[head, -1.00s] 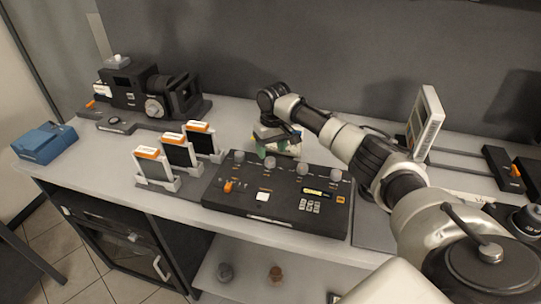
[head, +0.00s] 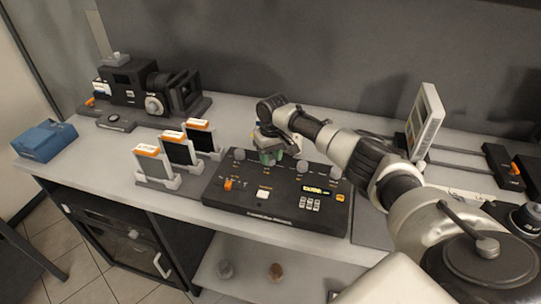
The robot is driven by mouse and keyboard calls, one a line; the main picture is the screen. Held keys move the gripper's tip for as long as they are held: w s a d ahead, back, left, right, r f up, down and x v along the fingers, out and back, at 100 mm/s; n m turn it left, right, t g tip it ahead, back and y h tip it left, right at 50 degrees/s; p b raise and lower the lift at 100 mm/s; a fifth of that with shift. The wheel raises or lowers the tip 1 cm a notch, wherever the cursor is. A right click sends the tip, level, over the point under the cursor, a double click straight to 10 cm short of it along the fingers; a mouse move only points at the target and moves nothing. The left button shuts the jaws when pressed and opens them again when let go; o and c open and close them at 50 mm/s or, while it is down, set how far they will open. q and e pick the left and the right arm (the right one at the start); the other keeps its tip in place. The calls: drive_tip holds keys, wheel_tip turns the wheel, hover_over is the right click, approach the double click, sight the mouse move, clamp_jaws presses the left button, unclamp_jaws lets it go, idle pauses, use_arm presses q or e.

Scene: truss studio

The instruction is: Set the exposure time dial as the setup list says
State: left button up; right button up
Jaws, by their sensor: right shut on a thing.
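The black control box (head: 248,205) lies at the front of the bench, with a row of several grey dials along its back edge. The leftmost dial (head: 239,154), the third dial (head: 302,167) and the rightmost dial (head: 336,172) stand free. A small lit yellow display (head: 315,190) is on the box, its text too small to read. The dial labels are unreadable too. My left gripper is not in view.
Several orange-topped holders (head: 155,165) stand left of the box. A black camera-like device (head: 130,85) and a blue box (head: 45,140) are further left. A white upright panel (head: 425,120) stands at the right, behind my right arm.

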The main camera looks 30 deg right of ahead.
drive_tip(key=shift+n, duration=0.3)
drive_tip(key=shift+r+n+p, duration=0.1)
drive_tip(key=shift+n+p, duration=0.55)
drive_tip(key=shift+n, duration=0.55)
drive_tip(key=n, duration=0.3)
drive_tip(key=shift+n+p, duration=0.3)
drive_tip(key=n, duration=0.4)
drive_tip(key=shift+w+n, duration=0.1)
drive_tip(key=shift+n, duration=0.2)
drive_tip(key=n, duration=0.4)
drive_tip(key=shift+n+g, duration=0.3)
drive_tip(key=o, duration=0.9)
drive_tip(key=shift+a, duration=0.1)
